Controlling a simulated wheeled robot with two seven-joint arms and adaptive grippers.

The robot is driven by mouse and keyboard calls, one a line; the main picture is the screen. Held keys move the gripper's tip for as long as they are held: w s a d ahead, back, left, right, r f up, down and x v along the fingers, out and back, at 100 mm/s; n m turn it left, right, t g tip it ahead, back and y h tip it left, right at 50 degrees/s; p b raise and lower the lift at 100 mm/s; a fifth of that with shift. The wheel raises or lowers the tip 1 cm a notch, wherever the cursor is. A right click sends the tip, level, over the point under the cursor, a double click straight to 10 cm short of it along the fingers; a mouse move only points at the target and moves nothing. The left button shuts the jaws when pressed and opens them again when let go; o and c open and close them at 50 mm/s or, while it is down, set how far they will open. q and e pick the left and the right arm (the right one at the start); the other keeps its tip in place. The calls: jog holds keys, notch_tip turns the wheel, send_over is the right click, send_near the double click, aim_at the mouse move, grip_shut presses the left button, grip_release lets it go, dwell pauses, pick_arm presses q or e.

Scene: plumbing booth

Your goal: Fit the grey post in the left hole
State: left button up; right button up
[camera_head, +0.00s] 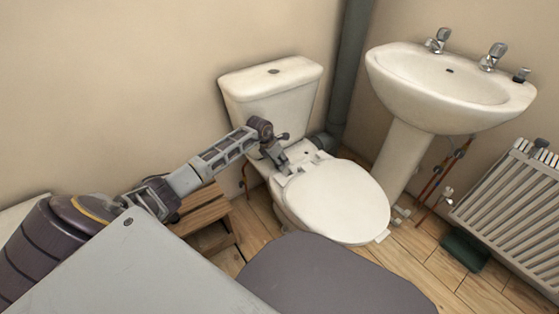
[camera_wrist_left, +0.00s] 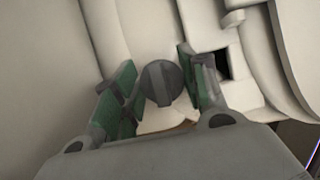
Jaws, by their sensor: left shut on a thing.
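The grey post (camera_wrist_left: 160,82) shows in the left wrist view as a dark round head with a raised bar across it. It sits between the green pads of my left gripper (camera_wrist_left: 158,88), which is shut on it. In the head view my left gripper (camera_head: 279,160) is over the left rear of the toilet bowl, beside the hinge end of the seat lid (camera_head: 340,197). A dark opening (camera_wrist_left: 222,65) shows right of the gripper in the wrist view. The left hole is hidden behind the gripper and post, and I cannot tell whether the post's lower end is inside it. My right gripper is not in view.
The toilet cistern (camera_head: 272,87) stands close behind the gripper. A wooden step stool (camera_head: 205,211) is below my left arm. A grey pipe (camera_head: 349,75), a sink (camera_head: 450,85) and a radiator (camera_head: 515,205) are to the right.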

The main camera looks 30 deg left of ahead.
pick_arm(q)
jog(key=shift+s+f, duration=0.15)
jog(key=shift+f, duration=0.2)
jog(key=o, duration=1.1)
jog(key=shift+a, duration=0.1)
jog(key=shift+r, duration=0.1)
jog(key=shift+v, duration=6)
